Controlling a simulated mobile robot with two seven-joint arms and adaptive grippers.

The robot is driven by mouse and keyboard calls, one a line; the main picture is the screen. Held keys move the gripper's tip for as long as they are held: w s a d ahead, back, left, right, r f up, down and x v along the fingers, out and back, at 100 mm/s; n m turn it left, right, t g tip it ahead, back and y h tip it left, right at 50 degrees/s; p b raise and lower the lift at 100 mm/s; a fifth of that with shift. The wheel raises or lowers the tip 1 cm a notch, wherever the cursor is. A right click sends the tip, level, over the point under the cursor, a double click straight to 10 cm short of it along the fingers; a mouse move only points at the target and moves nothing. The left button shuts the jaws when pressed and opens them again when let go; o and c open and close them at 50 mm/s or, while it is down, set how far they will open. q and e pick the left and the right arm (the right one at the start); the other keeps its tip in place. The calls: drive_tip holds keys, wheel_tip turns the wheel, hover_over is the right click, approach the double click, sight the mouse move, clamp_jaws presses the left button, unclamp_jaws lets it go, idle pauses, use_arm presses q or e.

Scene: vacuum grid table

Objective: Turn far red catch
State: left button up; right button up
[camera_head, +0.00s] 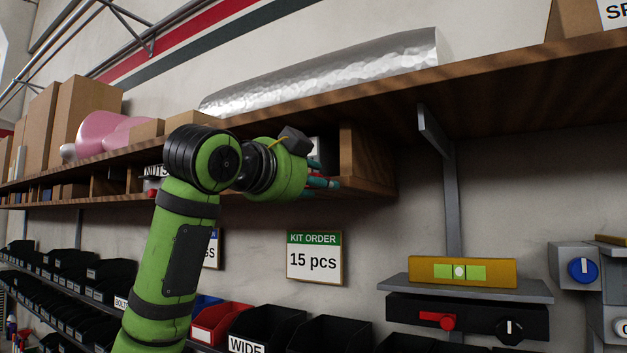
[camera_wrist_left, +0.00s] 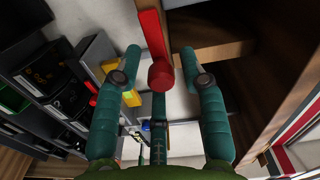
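A red catch (camera_wrist_left: 160,76), with a round knob and a flat bar, shows close up in the left wrist view at the edge of a wooden shelf compartment (camera_wrist_left: 210,52). My left gripper (camera_wrist_left: 161,58) has its teal fingers spread, one on each side of the knob, with visible gaps. In the head view my left gripper (camera_head: 322,176) is at the shelf's lower end, partly hidden by my green wrist; only a little red shows among its fingers. A second red lever (camera_head: 437,320) is on a black box (camera_head: 470,322) at lower right. My right gripper is out of view.
The long wooden shelf (camera_head: 480,85) runs above, carrying a silver wrapped object (camera_head: 330,75). A yellow spirit level (camera_head: 462,271) lies on a grey bracket shelf. Black bins (camera_head: 330,333) line the bottom. Wall space around the KIT ORDER sign (camera_head: 314,257) is clear.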

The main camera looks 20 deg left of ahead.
use_arm(q)
drive_tip(key=s+a, duration=0.1)
drive_tip(key=s, duration=1.1)
drive_tip(key=shift+a, duration=0.3)
